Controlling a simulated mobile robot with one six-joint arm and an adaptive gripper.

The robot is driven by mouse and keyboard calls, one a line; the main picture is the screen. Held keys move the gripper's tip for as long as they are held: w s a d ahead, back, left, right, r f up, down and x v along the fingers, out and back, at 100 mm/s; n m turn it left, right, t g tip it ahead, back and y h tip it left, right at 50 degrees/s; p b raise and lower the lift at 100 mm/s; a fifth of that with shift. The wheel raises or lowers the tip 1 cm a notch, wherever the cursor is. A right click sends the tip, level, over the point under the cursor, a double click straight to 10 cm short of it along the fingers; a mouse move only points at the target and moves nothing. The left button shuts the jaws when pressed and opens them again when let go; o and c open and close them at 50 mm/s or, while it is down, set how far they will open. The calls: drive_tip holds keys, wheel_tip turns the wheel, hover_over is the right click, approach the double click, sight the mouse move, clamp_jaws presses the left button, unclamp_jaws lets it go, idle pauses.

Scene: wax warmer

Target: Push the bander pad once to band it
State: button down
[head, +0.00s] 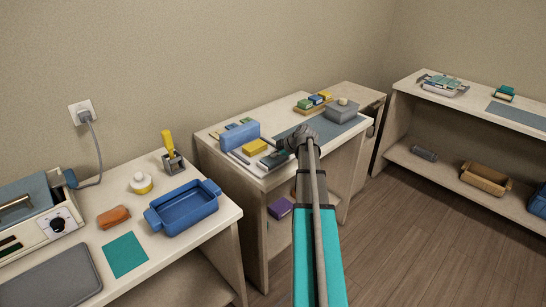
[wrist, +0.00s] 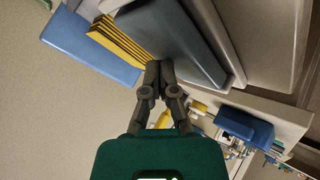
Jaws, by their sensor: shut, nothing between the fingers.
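A dark slab (head: 273,158) on a pale base lies near the front of the middle table and looks like the bander pad, though no label shows. In the wrist view the dark slab (wrist: 172,40) is large and close, just beyond my fingertips. My gripper (wrist: 152,82) is shut and empty, with its fingertips close to the slab's edge; I cannot tell whether they touch. In the head view my arm hides the fingertips. A yellow stack (head: 255,147) lies beside the slab and also shows in the wrist view (wrist: 118,42).
A blue box (head: 240,135) stands behind the yellow stack. A grey box (head: 342,111) with a pale knob and a tray of coloured blocks (head: 315,103) are farther back. A blue basin (head: 184,208) is on the left table. Floor is clear at right.

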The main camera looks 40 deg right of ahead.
drive_tip(key=shift+r, duration=0.15)
drive_tip(key=shift+r+p, duration=1.1)
drive_tip(key=shift+p, duration=0.15)
drive_tip(key=shift+r+p, duration=2.5)
drive_tip(key=shift+s, duration=0.1)
